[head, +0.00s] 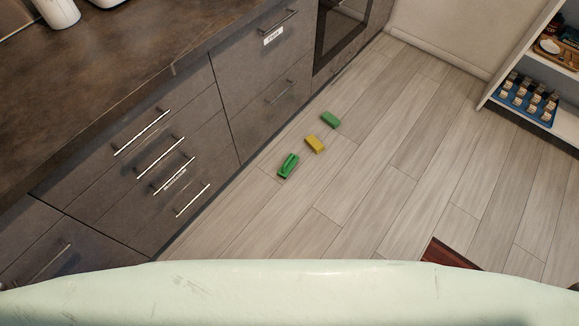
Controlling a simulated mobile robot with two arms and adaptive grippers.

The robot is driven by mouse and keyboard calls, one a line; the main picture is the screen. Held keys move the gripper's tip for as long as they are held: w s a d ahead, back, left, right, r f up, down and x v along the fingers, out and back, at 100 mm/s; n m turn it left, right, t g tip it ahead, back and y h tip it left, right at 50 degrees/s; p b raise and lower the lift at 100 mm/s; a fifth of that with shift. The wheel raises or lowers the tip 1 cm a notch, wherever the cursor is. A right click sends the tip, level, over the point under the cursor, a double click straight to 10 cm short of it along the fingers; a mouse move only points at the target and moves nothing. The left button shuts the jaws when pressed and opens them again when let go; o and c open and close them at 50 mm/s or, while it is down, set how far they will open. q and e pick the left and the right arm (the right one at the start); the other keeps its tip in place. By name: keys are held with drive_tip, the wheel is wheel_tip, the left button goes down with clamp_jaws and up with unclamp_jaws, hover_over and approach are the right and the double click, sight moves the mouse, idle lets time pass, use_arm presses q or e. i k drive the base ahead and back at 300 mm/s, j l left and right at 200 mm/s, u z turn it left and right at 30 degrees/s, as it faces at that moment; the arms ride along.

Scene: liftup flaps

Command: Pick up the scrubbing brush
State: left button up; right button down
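A green scrubbing brush (288,166) with a raised handle lies on the wooden floor, close to the base of the grey drawer cabinets. It is the nearest of a row of three small things on the floor. Neither of my grippers shows in the head view, so I cannot see whether they are open or shut.
A yellow sponge (315,144) and a green sponge (331,120) lie beyond the brush. Drawer cabinets (150,175) under a dark countertop (95,85) run along the left. A white shelf (530,110) with jars stands at right. Floor in the middle is clear. A pale surface fills the bottom.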

sight(285, 170)
drive_tip(key=i+l+u, duration=0.2)
drive_tip(key=i+l, duration=0.2)
drive_tip(key=i+l+u, duration=0.2)
drive_tip(key=l, duration=0.3)
drive_tip(key=i, duration=0.1)
